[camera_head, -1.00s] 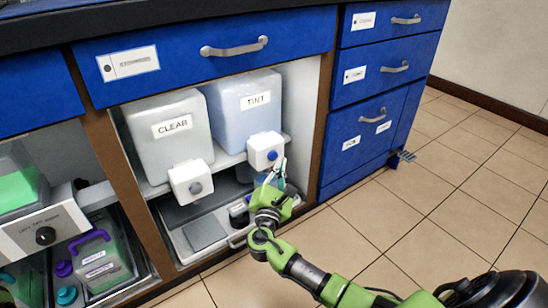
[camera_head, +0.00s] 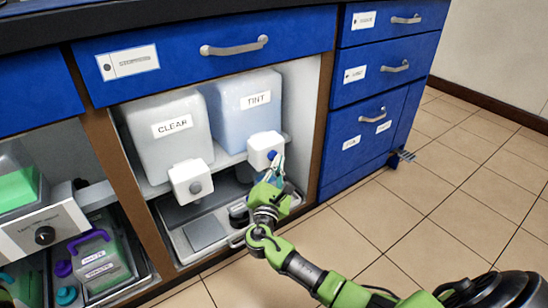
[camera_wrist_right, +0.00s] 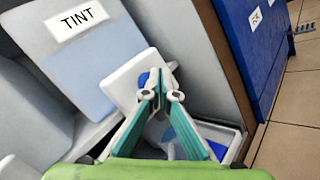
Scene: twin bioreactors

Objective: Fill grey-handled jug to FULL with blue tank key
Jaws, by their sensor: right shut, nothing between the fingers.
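The blue key (camera_head: 272,155) is on the white tap block (camera_head: 262,147) of the pale blue TINT tank (camera_head: 232,116). My right gripper (camera_head: 277,164) is shut and empty, its fingertips at the key. In the right wrist view the gripper (camera_wrist_right: 160,80) has its green fingers converging in front of the tap block, and part of the blue key (camera_wrist_right: 143,79) shows beside the left finger. I cannot tell whether they touch. Below the tap my gripper and arm hide most of the space; a blue patch (camera_wrist_right: 184,130) shows between the fingers. No grey handle is clearly visible. My left gripper is out of view.
The CLEAR tank (camera_head: 168,110) with its grey-knobbed tap (camera_head: 187,183) stands to the left. A grey tray (camera_head: 183,247) lies below the tanks. A purple-handled jug (camera_head: 103,265) stands in the left bay. The tiled floor on the right is open.

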